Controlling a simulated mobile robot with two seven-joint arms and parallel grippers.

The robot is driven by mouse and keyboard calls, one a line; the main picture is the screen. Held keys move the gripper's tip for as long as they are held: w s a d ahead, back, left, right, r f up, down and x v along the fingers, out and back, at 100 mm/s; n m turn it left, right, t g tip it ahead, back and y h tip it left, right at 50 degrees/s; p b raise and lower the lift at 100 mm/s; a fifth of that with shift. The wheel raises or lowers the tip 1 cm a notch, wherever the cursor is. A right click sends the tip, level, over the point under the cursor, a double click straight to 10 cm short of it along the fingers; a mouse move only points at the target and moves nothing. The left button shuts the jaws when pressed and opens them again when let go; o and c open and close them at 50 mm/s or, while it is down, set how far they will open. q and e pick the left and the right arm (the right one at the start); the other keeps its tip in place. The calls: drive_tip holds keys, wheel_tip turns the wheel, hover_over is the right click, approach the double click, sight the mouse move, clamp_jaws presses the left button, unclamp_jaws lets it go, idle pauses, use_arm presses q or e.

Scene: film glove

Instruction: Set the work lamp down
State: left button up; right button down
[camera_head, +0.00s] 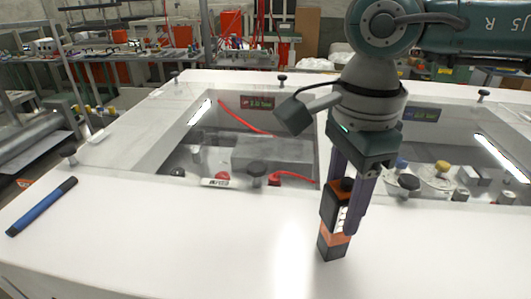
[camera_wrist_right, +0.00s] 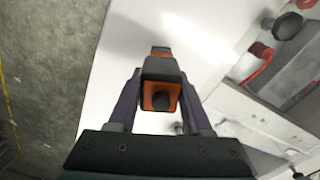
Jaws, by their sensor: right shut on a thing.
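The work lamp (camera_head: 333,241) is a slim black and orange block, upright over the white front part of the worktop (camera_head: 225,240). My right gripper (camera_head: 342,212) comes down from above and is shut on the lamp, with one purple finger on each side. I cannot tell whether the lamp's base touches the worktop. In the right wrist view the lamp (camera_wrist_right: 160,70) sits between both fingers, its orange end with a dark knob facing the camera. My left gripper is not in view.
A dark blue stick-like tool (camera_head: 42,206) lies at the worktop's left. Behind the lamp are glazed recesses with a red cable (camera_head: 240,121), black knobs (camera_head: 257,169) and a white label (camera_head: 215,183). The white surface left of the lamp is clear. The front edge is close.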

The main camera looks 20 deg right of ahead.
drive_tip(key=shift+f, duration=0.15)
drive_tip(key=shift+c, duration=1.6)
unclamp_jaws()
drive_tip(key=shift+r, duration=0.35)
wheel_tip(320, 180, up, 11)
drive_tip(key=b, duration=0.5)
drive_tip(key=shift+r, duration=0.4)
